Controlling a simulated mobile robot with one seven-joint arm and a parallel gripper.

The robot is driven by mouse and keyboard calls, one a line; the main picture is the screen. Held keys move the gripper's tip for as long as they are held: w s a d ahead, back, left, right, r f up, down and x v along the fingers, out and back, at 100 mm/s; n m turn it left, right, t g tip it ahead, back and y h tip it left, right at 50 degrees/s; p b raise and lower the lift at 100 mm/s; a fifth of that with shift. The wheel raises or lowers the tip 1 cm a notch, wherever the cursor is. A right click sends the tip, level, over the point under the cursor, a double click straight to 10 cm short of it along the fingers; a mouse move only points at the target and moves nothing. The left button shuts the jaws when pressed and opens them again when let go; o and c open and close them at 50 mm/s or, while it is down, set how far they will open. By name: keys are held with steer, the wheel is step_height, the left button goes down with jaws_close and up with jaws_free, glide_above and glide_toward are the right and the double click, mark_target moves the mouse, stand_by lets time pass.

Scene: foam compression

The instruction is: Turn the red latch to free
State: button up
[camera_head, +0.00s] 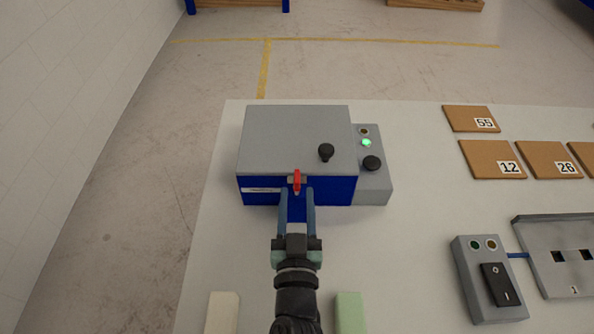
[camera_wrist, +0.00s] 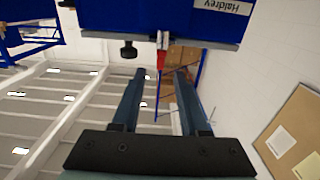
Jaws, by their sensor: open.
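The red latch (camera_head: 297,181) is a small upright red piece at the front top edge of a grey-lidded blue box (camera_head: 290,140). In the wrist view the latch (camera_wrist: 162,52) hangs below the box's edge, roughly midway between the fingers. My gripper (camera_head: 297,194) is open in front of the box, with one finger on each side of the latch line. I cannot tell whether the fingertips touch the box.
A black knob (camera_head: 326,152) stands on the lid. A grey panel (camera_head: 372,185) with a lit green lamp (camera_head: 366,142) and another black knob (camera_head: 372,163) adjoins the box's right side. Numbered brown boards (camera_head: 490,160) and a switch box (camera_head: 488,280) lie right. Pale blocks (camera_head: 350,312) lie near front.

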mark_target(297, 184)
steer(key=shift+w+p, duration=0.3)
steer(key=shift+w, duration=2.65)
jaws_close()
